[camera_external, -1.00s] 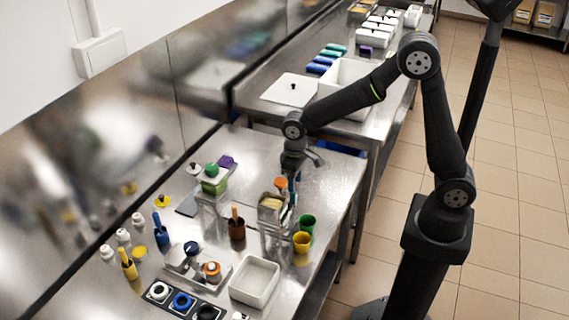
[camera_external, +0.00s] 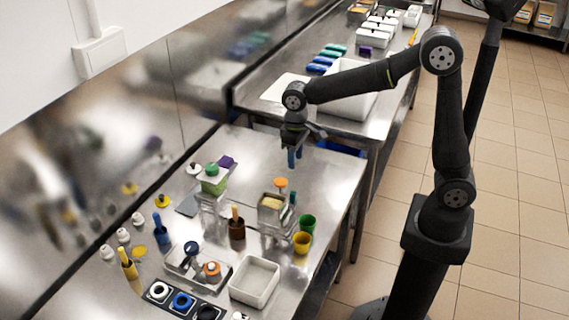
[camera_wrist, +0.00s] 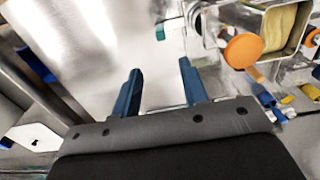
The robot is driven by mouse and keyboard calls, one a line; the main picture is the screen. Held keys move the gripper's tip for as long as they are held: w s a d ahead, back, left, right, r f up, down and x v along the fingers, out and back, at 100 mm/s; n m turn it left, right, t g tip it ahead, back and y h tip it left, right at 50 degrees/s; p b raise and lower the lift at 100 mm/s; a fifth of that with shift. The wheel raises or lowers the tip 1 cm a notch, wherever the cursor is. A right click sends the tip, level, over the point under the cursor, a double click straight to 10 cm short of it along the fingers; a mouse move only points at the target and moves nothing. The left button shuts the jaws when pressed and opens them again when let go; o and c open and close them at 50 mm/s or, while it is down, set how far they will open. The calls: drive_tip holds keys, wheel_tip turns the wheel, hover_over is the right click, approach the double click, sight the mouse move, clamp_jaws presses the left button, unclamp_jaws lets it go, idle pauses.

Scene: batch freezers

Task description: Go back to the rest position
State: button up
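My gripper (camera_external: 294,158) hangs above the back part of the steel table (camera_external: 328,181), fingers pointing down. In the wrist view the two blue fingers (camera_wrist: 160,90) stand apart with nothing between them, only bare steel beyond. The metal container with yellow contents (camera_external: 271,203) stands in front of and below the gripper. An orange round-topped item (camera_external: 281,183) is beside it; it also shows in the wrist view (camera_wrist: 243,50), right of the fingers.
A green and a yellow cup (camera_external: 302,242) stand by the table's right edge. A white tray (camera_external: 254,282) is at the front. A green-lidded container (camera_external: 213,180) stands at left. Behind is a second table with a large white bin (camera_external: 350,100).

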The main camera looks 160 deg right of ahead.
sight(294, 193)
drive_tip(key=shift+f, duration=0.1)
wheel_tip(294, 193, down, 17)
drive_tip(key=shift+f, duration=0.2)
drive_tip(key=shift+d, duration=0.2)
idle(0.4)
drive_tip(key=shift+r, duration=0.1)
